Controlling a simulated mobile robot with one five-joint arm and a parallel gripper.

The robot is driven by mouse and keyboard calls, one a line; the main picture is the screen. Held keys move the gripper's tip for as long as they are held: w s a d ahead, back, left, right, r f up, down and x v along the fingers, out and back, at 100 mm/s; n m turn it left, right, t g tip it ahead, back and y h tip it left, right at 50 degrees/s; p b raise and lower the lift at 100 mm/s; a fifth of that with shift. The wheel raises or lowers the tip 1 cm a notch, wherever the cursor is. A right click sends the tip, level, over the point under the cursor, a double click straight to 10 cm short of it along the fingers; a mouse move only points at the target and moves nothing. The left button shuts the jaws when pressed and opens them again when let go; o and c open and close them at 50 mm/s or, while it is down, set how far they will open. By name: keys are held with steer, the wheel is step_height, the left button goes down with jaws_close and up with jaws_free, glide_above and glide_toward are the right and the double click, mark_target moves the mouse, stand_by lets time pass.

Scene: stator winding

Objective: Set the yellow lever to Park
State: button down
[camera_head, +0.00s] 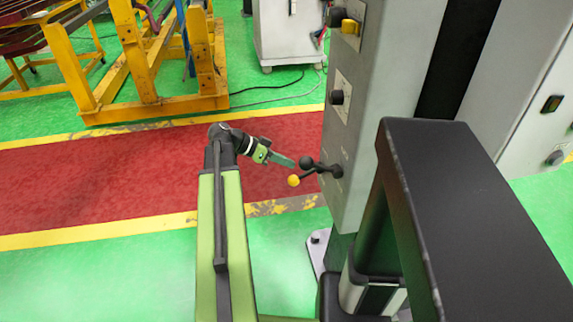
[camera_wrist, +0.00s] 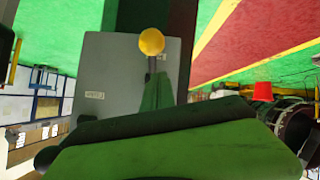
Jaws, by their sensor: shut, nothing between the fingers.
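The yellow lever's round knob (camera_head: 293,181) sticks out from the left face of the grey cabinet (camera_head: 350,120), pointing left and slightly down in the head view. A small label (camera_wrist: 95,95) on the panel is too small to read. Contact with either lever cannot be told.
Higher on the cabinet are a black knob (camera_head: 337,97) and a yellow switch (camera_head: 350,26). A yellow steel frame (camera_head: 150,100) stands at the back left. The red floor lane (camera_head: 90,180) left of the cabinet is clear.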

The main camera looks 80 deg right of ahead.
steer(key=w+f+p+v, duration=0.1)
steer(key=p+v, duration=0.1)
steer(key=v, duration=0.8)
steer(key=shift+w+f, duration=0.25)
steer(key=shift+w, duration=0.05)
